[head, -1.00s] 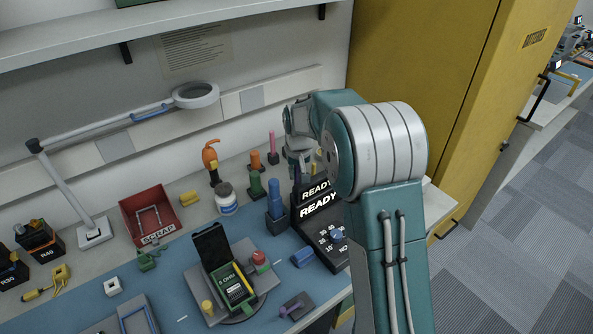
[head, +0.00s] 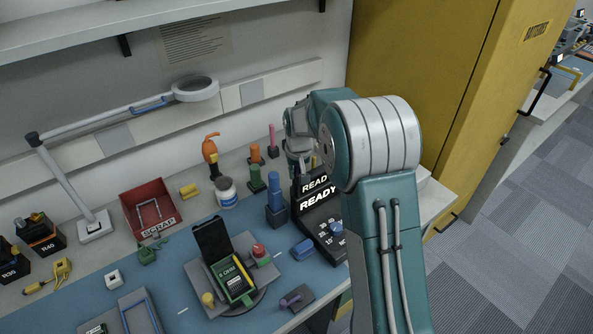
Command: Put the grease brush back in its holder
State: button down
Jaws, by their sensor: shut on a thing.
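My gripper (head: 299,160) is at the back right of the bench, pointing down behind the ready display, partly hidden by my own arm. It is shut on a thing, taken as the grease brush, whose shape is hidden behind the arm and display. I cannot tell which base is the brush's holder.
The black ready display (head: 318,198) stands in front of the gripper. A white jar (head: 227,193), an orange-handled tool (head: 210,152) and a red scrap bin (head: 150,208) are to the left. A yellow cabinet (head: 440,100) bounds the right.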

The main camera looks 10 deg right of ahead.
jog(key=shift+f, duration=0.15)
jog(key=c, duration=0.6)
grip_release()
jog(key=shift+o, duration=0.2)
notch_tip(320, 180, up, 12)
jog(key=s, duration=0.1)
jog(key=shift+s, duration=0.4)
jog(key=shift+f, duration=0.1)
